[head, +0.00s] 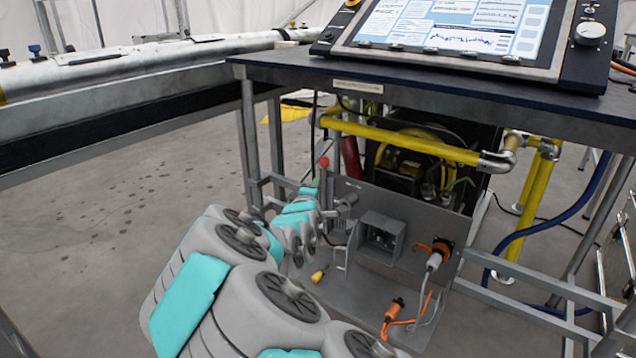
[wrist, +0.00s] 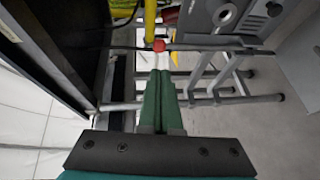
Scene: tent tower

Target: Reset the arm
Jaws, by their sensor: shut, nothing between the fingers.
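My gripper (wrist: 161,73) shows in the wrist view with its two green fingers pressed together and nothing between them. A red ball knob (wrist: 158,45) lies just beyond the fingertips in that view; I cannot tell whether they touch it. In the head view, my grey and teal arm reaches from the bottom centre toward the left side of a grey panel (head: 355,200) under the table. The red knob (head: 323,162) stands there above the end of the arm. My fingers are small in the head view and hard to make out against the wrist.
The dark table (head: 450,85) with a screen (head: 450,28) overhangs the panel. A yellow pipe (head: 410,140), an orange plug (head: 437,250), a loose orange-handled connector (head: 394,310) and a blue hose (head: 590,210) are near. Open floor (head: 90,240) lies to the left.

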